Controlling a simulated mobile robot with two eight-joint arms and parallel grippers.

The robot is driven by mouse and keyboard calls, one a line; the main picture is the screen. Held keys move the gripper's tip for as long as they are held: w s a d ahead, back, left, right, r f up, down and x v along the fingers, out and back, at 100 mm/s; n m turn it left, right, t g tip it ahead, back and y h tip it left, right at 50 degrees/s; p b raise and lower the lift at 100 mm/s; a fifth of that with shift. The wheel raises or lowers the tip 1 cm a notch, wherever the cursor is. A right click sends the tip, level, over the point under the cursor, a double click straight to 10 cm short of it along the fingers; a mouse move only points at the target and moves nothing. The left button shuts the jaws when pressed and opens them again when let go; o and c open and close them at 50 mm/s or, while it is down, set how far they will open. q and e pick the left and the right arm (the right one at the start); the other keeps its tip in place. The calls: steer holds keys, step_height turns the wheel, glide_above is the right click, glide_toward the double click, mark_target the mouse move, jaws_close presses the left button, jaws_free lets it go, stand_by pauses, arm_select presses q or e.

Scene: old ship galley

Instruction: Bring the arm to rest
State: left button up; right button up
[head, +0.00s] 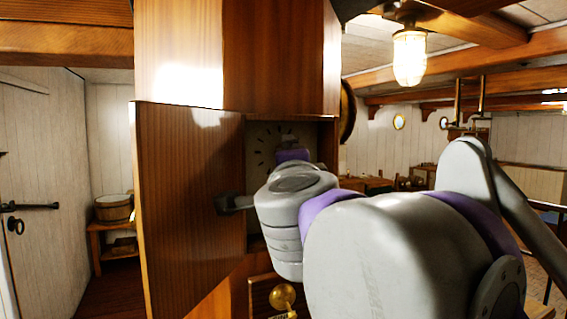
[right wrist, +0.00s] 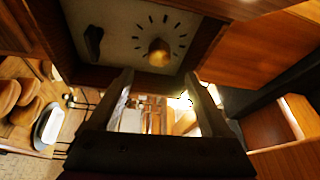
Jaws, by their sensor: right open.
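My right arm comes in from the right of the head view and reaches to the open front of a wooden cabinet (head: 190,195). My right gripper (right wrist: 158,76) is open, its two fingers apart with nothing between them. In the right wrist view, a pale dial panel (right wrist: 125,25) with black marks around a brass knob (right wrist: 158,52) lies just beyond the fingertips. The knob looks apart from the fingers. My left gripper is in neither view.
A black handle (right wrist: 93,42) sits on the panel beside the dial. The cabinet's door stands open to the left. A brass knob (head: 282,297) is below my forearm. A lamp (head: 409,57) hangs at upper right. A wooden bucket (head: 113,208) stands on a side table.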

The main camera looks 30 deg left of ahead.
steer(key=shift+s+d+f, duration=0.1)
steer(key=shift+s+d, duration=0.05)
steer(key=shift+s, duration=0.1)
steer(key=shift+w, duration=0.15)
